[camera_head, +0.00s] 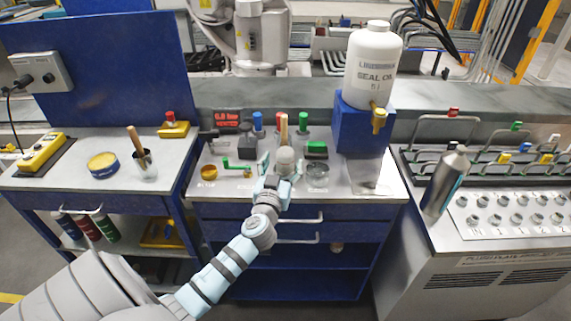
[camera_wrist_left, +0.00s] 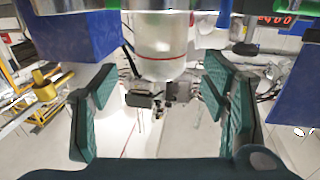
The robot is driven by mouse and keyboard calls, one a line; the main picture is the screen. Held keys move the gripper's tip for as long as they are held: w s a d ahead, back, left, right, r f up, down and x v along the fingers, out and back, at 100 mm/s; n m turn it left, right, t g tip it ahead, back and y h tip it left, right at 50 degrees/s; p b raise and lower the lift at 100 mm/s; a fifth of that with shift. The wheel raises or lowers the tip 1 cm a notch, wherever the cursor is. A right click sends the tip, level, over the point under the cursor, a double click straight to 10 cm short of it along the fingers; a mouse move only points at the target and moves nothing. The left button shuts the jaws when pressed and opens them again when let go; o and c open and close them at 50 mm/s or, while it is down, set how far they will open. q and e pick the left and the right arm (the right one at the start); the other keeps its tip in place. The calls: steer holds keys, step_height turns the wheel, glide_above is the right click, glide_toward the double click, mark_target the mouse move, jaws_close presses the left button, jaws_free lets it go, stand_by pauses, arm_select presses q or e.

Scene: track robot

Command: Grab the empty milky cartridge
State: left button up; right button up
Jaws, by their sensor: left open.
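A milky, translucent cartridge (camera_wrist_left: 160,45) with a thin red line round it shows in the left wrist view, at the upper middle between the fingers. My left gripper (camera_wrist_left: 162,95) is open there, with gaps between the cartridge and both fingers. In the head view my left gripper (camera_head: 281,165) is over the middle of the grey worktop. A pale rounded shape (camera_head: 286,157) shows between its fingers; I cannot tell for sure that it is the cartridge. The gripper and arm hide the worktop behind them. My right gripper is not in view.
The worktop (camera_head: 222,187) also holds a red display (camera_head: 228,119), a green block (camera_head: 316,148) and a round dish (camera_head: 317,172). The white seal oil bottle (camera_head: 373,65) stands on a blue stand (camera_head: 361,125) at the right. A metal bottle (camera_head: 444,184) leans further right.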

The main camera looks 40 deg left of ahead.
arm_select(q)
steer(key=x, duration=0.4)
steer(key=shift+w+a+r, duration=0.1)
steer(key=shift+a+r, duration=0.05)
steer(key=shift+r, duration=0.1)
steer(key=shift+w+a+f, duration=0.1)
steer(key=shift+w, duration=0.1)
steer(key=shift+s, duration=0.1)
steer(key=c, duration=1.4)
